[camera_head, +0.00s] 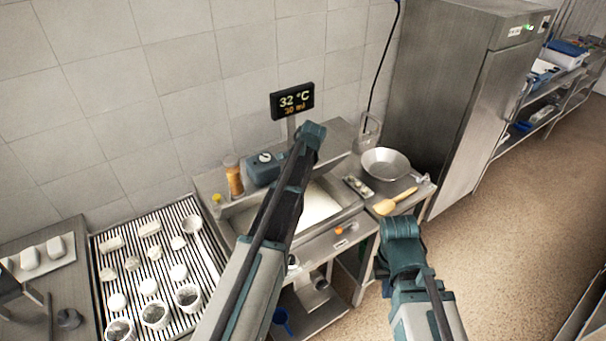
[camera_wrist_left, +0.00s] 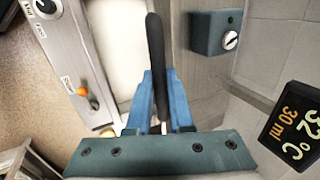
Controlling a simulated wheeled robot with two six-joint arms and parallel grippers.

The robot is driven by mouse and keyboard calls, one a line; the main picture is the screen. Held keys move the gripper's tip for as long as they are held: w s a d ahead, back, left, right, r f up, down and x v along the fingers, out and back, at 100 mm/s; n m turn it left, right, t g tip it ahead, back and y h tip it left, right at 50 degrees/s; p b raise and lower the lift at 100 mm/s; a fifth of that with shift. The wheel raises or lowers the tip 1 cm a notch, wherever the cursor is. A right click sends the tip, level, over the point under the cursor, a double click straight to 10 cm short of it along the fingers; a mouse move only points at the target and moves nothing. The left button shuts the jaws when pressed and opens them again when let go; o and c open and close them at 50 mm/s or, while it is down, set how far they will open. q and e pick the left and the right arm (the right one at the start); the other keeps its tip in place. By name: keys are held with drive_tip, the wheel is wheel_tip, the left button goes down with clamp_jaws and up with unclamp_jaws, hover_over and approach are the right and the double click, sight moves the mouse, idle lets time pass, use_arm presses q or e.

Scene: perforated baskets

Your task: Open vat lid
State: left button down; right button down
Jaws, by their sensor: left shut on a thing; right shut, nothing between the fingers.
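The vat (camera_head: 352,212) is a metal basin by the tiled wall, with a whitish surface inside it. That pale surface (camera_wrist_left: 118,38) also shows in the left wrist view. My left arm crosses over the vat and hides part of it. In the left wrist view my left gripper (camera_wrist_left: 158,92) has its blue fingers shut on a dark bar-like handle (camera_wrist_left: 154,45). I cannot tell how the lid itself lies, as no clear lid panel shows. My right gripper (camera_head: 402,232) is shut and empty, in front of the counter's right end.
A display (camera_head: 292,101) reading 32 °C stands behind the vat. A teal box (camera_head: 262,170) and a spice-coloured jar (camera_head: 233,178) stand at the back left. A metal bowl (camera_head: 385,162) and wooden paddle (camera_head: 396,201) lie right. A slatted rack (camera_head: 118,262) with white cheeses is left.

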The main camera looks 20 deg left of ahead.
use_arm(q)
drive_tip(key=w+a+r+p, duration=0.3)
drive_tip(key=w+a, duration=0.4)
drive_tip(key=a, duration=0.3)
drive_tip(key=shift+w+r, duration=0.4)
drive_tip(key=shift+r, duration=0.15)
drive_tip(key=c, duration=0.8)
unclamp_jaws()
drive_tip(key=shift+d, duration=0.1)
drive_tip(key=p+v, duration=0.7)
drive_tip(key=shift+r, duration=0.25)
